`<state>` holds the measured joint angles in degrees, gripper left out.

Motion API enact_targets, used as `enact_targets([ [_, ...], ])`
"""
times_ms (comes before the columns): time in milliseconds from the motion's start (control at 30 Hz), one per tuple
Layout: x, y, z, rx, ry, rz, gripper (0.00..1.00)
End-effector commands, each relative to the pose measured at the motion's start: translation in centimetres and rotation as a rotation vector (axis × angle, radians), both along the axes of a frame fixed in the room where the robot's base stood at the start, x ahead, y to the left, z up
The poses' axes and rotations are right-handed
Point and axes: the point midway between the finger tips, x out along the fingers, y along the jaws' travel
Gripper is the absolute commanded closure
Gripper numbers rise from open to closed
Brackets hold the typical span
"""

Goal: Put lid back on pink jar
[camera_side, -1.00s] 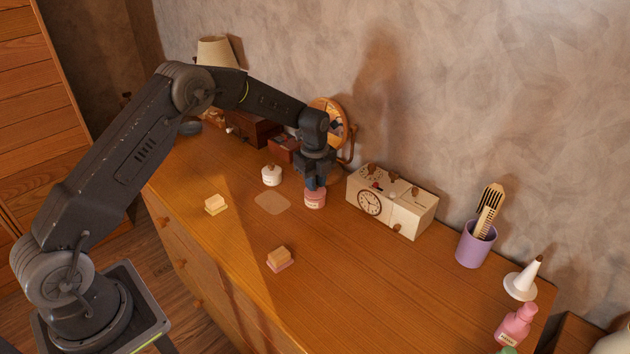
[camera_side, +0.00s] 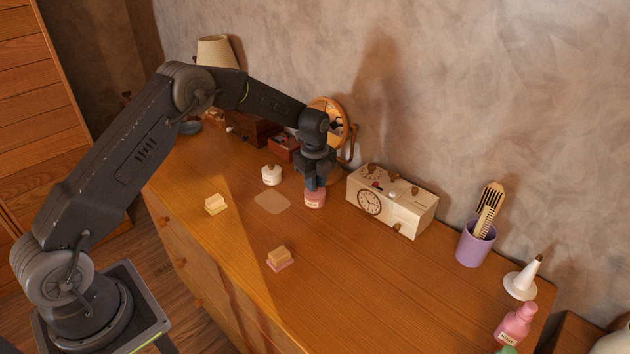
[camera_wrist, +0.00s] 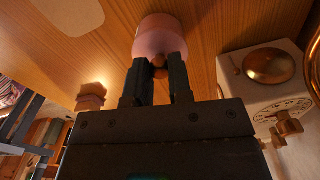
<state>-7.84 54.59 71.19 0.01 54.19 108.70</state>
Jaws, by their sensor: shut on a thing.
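The pink jar (camera_side: 315,200) stands upright on the dresser top, left of the clock box, with a pale label on its front. It also shows at the top of the wrist view (camera_wrist: 158,28). My gripper (camera_side: 315,185) is directly above it, pointing down. In the wrist view my gripper (camera_wrist: 160,68) is shut on the brown knob of the lid (camera_wrist: 159,70). The lid is at the jar's mouth; the fingers hide much of it, and I cannot tell whether it is fully seated.
A white jar (camera_side: 271,175) stands to the left, by a pale flat mat (camera_side: 272,202). The clock box (camera_side: 391,201) is close on the right. Two small blocks (camera_side: 215,204) (camera_side: 280,259) lie nearer the front. A purple cup (camera_side: 475,245) stands farther right. The front middle is clear.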

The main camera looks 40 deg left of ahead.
Motion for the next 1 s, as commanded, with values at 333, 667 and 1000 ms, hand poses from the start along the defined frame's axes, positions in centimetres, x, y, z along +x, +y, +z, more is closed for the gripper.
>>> enact_targets([
  [333, 0.0, 0.0, -0.04, 0.0, 0.0, 0.0, 1.0],
  [667, 0.0, 0.0, -0.04, 0.0, 0.0, 0.0, 0.64],
  [1000, -0.01, 0.0, -0.05, 0.0, 0.0, 0.0, 0.47],
])
